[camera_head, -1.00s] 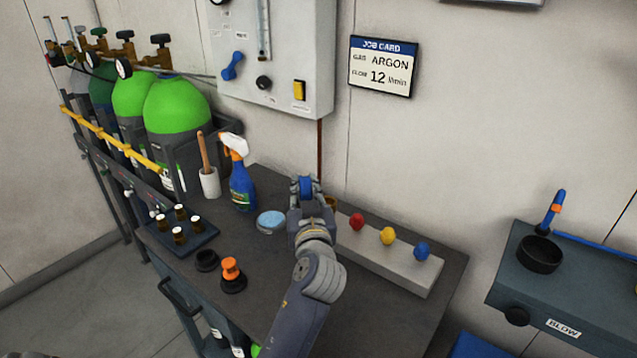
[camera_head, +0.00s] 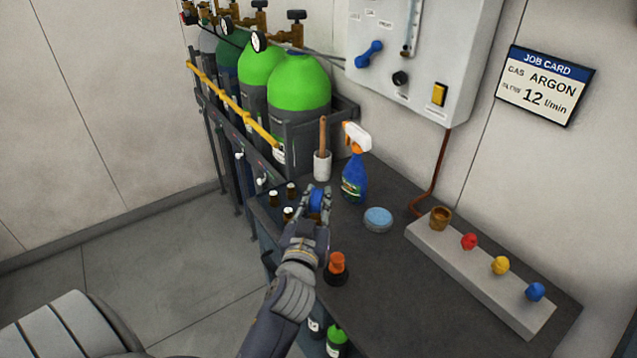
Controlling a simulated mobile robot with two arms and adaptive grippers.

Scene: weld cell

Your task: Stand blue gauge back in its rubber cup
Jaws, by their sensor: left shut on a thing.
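My left gripper (camera_head: 316,198) is shut on the blue gauge (camera_head: 317,204), held above the left part of the dark bench top. The fingers and wrist cover much of the gauge. An orange gauge (camera_head: 336,263) stands upright in a black rubber cup (camera_head: 335,279), just right of my left wrist. The empty black cup that showed left of the orange gauge is hidden behind my left arm now. My right gripper is not in view.
A tray with small brown bottles (camera_head: 290,190) is partly behind my gripper. A grey block (camera_head: 480,280) holds a brown cup and coloured knobs. The front bench top is clear.

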